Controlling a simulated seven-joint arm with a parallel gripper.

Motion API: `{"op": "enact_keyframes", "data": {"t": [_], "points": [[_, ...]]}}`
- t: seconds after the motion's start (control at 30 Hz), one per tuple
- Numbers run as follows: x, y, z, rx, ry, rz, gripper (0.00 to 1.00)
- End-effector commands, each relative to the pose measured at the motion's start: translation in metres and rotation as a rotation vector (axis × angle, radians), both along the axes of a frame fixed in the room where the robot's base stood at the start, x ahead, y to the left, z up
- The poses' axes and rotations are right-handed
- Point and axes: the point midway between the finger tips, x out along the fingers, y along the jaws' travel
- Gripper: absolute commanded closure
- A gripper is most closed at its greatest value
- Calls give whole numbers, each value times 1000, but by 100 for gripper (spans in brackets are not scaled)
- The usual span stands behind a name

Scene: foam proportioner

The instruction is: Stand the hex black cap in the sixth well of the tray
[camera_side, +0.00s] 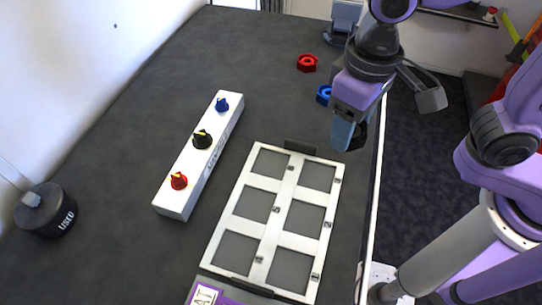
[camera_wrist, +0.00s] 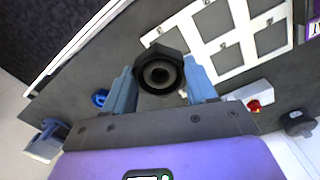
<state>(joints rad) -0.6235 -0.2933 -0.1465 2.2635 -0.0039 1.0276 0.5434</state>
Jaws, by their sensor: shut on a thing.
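My gripper (camera_side: 349,134) is over the table's right side, beyond the far right corner of the tray. In the wrist view its blue fingers (camera_wrist: 162,92) are shut on the hex black cap (camera_wrist: 162,74), whose round opening faces the camera. In the side view the cap is mostly hidden by the fingers. The white tray (camera_side: 283,200) lies flat with wells in two columns of three, and all look empty. It also shows in the wrist view (camera_wrist: 207,47). The small well labels are too small to read.
A red hex cap (camera_side: 307,63) and a blue hex cap (camera_side: 323,94) lie behind my gripper. A white block (camera_side: 185,185) with blue, black and red knobs stands left of the tray. A black cylinder (camera_side: 48,215) is far left. The table's edge runs close along the right.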

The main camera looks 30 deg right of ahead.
Motion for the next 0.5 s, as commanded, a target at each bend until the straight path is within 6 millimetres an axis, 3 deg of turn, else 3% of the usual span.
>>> {"op": "enact_keyframes", "data": {"t": [0.5], "points": [[58,59,-39,-3,3,-1,76]]}}
